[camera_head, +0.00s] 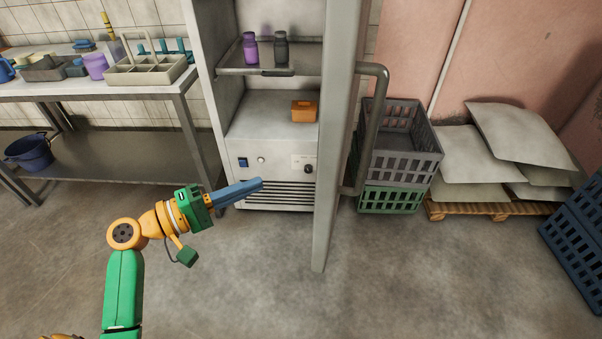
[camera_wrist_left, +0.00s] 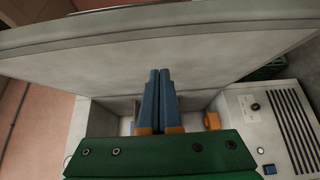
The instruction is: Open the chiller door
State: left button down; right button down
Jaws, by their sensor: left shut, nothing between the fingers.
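The chiller (camera_head: 270,190) stands in the middle of the head view with its inside showing. Its door (camera_head: 337,120) stands open at the chiller's right side, seen nearly edge-on and reaching toward me. The door's grey bar handle (camera_head: 376,130) is on the right, outer side. My left gripper (camera_head: 259,184) is shut and empty, in front of the chiller's lower grille and left of the door, on its inner side. In the left wrist view the shut blue fingers (camera_wrist_left: 158,75) point at the door's broad pale panel (camera_wrist_left: 160,50); I cannot tell whether they touch. My right gripper is not in view.
Purple (camera_head: 250,48) and dark (camera_head: 281,48) bottles stand on the chiller shelf, with an orange box (camera_head: 304,111) below. Stacked crates (camera_head: 412,150) stand right of the door, beside sacks on a pallet (camera_head: 480,209). A metal table (camera_head: 100,88) stands left. The floor in front is clear.

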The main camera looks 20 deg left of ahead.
pick_arm(q)
jog(key=w+d+p, duration=0.3)
jog(key=w+d, duration=0.2)
jog(key=d, duration=0.3)
jog(key=shift+w+d, duration=0.3)
jog(key=shift+w, duration=0.1)
